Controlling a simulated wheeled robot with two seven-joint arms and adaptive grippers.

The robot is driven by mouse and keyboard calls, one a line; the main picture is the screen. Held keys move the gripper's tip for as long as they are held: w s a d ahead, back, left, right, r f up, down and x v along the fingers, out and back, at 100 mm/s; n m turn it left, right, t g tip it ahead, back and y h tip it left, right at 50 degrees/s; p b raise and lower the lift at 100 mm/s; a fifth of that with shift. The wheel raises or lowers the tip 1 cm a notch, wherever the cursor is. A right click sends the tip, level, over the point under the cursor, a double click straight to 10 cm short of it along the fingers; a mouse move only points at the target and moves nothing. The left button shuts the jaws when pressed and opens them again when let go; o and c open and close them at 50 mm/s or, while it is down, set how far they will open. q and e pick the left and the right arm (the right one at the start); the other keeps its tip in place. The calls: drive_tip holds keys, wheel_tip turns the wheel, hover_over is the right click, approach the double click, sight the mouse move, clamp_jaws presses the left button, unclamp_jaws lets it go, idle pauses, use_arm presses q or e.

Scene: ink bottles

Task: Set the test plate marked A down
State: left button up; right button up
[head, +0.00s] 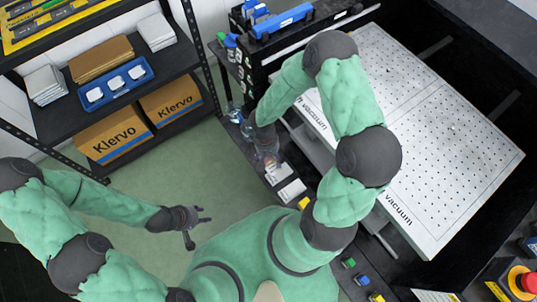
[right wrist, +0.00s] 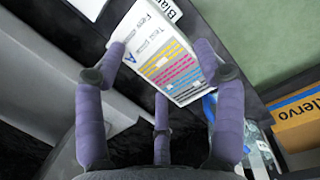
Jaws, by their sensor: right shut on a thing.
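The test plate marked A (right wrist: 165,57) is white with yellow, pink, blue and dark stripes. In the right wrist view it sits tilted between the purple fingers of my right gripper (right wrist: 165,72), which is shut on it. In the head view my right gripper (head: 268,160) is low over the dark ledge beside the vacuum table, with a white piece at its fingertips. Whether the plate touches the ledge I cannot tell. My left gripper (head: 197,222) is open and empty over the green floor.
A white label starting "Blan" (right wrist: 162,9) lies just beyond the plate. The perforated vacuum table (head: 440,140) is to the right. Clear bottles (head: 236,112) stand near my right wrist. A rack with Klervo boxes (head: 115,135) is at the left; open floor lies between.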

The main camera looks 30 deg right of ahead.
drive_tip(key=w+f+b, duration=0.1)
drive_tip(key=f, duration=0.1)
drive_tip(key=w+d+f, duration=0.1)
drive_tip(key=w+f, duration=0.1)
drive_tip(key=w+d+f+b, duration=0.1)
drive_tip(key=w+f, duration=0.1)
drive_tip(key=shift+w+f+b, duration=0.1)
drive_tip(key=shift+b, duration=0.2)
drive_tip(key=shift+w+f+b, duration=0.15)
drive_tip(key=shift+f+b, duration=0.8)
drive_tip(key=shift+f, duration=0.65)
drive_tip(key=shift+f, duration=0.15)
drive_tip(key=o, duration=1.5)
drive_tip(key=shift+c, duration=0.2)
